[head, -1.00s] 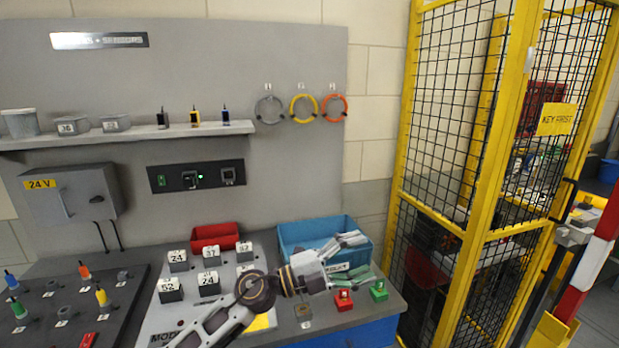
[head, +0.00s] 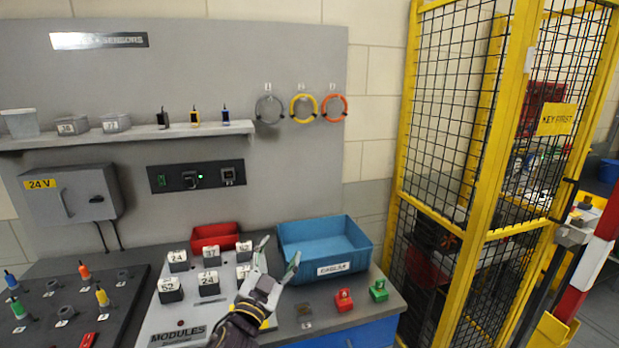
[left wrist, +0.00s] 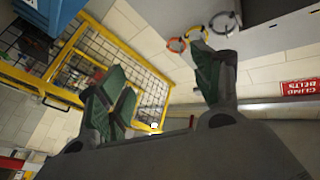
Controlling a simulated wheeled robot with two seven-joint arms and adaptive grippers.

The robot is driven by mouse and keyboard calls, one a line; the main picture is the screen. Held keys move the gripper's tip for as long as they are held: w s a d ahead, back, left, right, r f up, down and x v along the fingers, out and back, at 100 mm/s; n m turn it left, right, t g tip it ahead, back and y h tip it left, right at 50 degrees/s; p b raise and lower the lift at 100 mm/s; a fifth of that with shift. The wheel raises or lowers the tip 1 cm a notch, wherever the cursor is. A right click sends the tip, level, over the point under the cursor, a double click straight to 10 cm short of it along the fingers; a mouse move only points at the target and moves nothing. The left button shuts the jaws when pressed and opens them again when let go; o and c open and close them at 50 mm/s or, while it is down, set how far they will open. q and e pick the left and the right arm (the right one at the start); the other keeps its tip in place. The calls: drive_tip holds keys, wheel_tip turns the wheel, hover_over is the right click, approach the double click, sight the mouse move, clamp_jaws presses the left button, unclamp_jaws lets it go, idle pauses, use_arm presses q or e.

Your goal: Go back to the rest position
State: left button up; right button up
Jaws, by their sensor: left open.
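My left gripper (head: 277,262) is above the bench, between the numbered modules and the blue bin, with its fingers spread and nothing between them. The arm comes up from the bottom of the head view and covers part of the modules board (head: 172,325). My right gripper does not show.
A blue bin (head: 350,262) and a red bin (head: 214,237) stand at the back of the bench. Red (head: 344,300) and green (head: 379,291) blocks sit near the right edge. A yellow mesh fence (head: 465,215) stands to the right.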

use_arm(q)
drive_tip(key=s+a+f+n+g+y, duration=0.35)
drive_tip(key=a+f, duration=0.25)
drive_tip(key=f, duration=0.3)
drive_tip(key=s+a+f+n+g+y, duration=0.3)
drive_tip(key=s+a+f+g, duration=0.15)
drive_tip(key=f, duration=0.45)
drive_tip(key=s+a+f+g+h, duration=0.15)
drive_tip(key=s+f+g, duration=0.35)
drive_tip(key=s, duration=0.5)
drive_tip(key=s+a+f+g, duration=0.3)
drive_tip(key=s+f, duration=0.4)
drive_tip(key=s, duration=0.3)
wheel_tip(320, 180, down, 33)
drive_tip(key=s+g, duration=0.2)
drive_tip(key=s, duration=0.1)
drive_tip(key=s+a+f, duration=0.1)
drive_tip(key=s+f, duration=0.8)
drive_tip(key=s, duration=0.1)
drive_tip(key=s+a+f, duration=0.2)
drive_tip(key=s+f, duration=0.8)
drive_tip(key=s, duration=0.1)
drive_tip(key=shift+s+a+g+y, duration=0.3)
drive_tip(key=shift+g, duration=0.1)
